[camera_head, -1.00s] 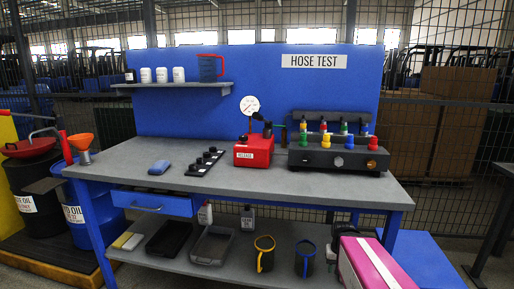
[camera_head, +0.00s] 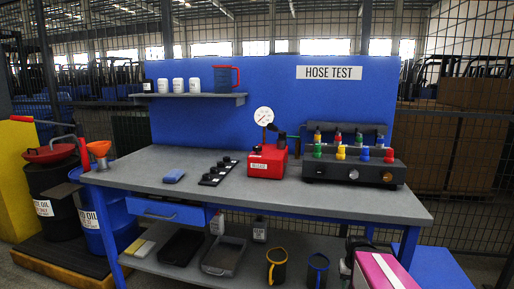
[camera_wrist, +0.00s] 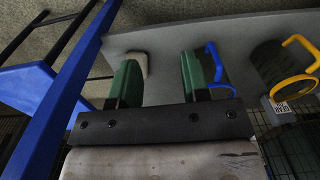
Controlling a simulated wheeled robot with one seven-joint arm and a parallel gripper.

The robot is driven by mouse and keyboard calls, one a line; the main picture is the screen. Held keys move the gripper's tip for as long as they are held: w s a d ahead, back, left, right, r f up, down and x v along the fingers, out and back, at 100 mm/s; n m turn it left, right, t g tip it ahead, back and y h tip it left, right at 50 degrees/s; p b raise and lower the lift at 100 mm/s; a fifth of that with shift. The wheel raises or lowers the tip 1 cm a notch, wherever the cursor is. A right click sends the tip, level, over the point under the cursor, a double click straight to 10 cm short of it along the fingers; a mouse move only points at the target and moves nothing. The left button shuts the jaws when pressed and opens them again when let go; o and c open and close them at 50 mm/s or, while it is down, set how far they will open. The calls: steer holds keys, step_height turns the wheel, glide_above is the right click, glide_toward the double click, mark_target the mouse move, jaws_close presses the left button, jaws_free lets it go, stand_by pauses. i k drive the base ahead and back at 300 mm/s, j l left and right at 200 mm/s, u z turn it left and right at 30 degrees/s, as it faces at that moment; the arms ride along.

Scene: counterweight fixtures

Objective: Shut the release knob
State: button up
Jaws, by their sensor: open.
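A red box labelled as the release unit (camera_head: 268,162) sits on the grey workbench in the head view, with a round white gauge (camera_head: 264,116) above it. A small dark knob or handle shows on the box's left side (camera_head: 257,148); its setting is too small to tell. The red box is not in the wrist view.
The grey bench top (camera_head: 330,195) has clear room along its front. A black manifold with coloured knobs (camera_head: 353,170) stands right of the red box. A black strip with knobs (camera_head: 218,172) and a blue block (camera_head: 173,176) lie left. A blue bench leg (camera_wrist: 65,90) is close to my gripper.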

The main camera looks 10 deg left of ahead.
mark_target(257, 149)
steer(key=j, duration=0.55)
steer(key=k+j, duration=0.15)
steer(key=j, duration=0.95)
steer(key=k+j+u, duration=0.3)
steer(key=i+j+z, duration=0.2)
steer(key=z, duration=0.15)
steer(key=j, duration=0.1)
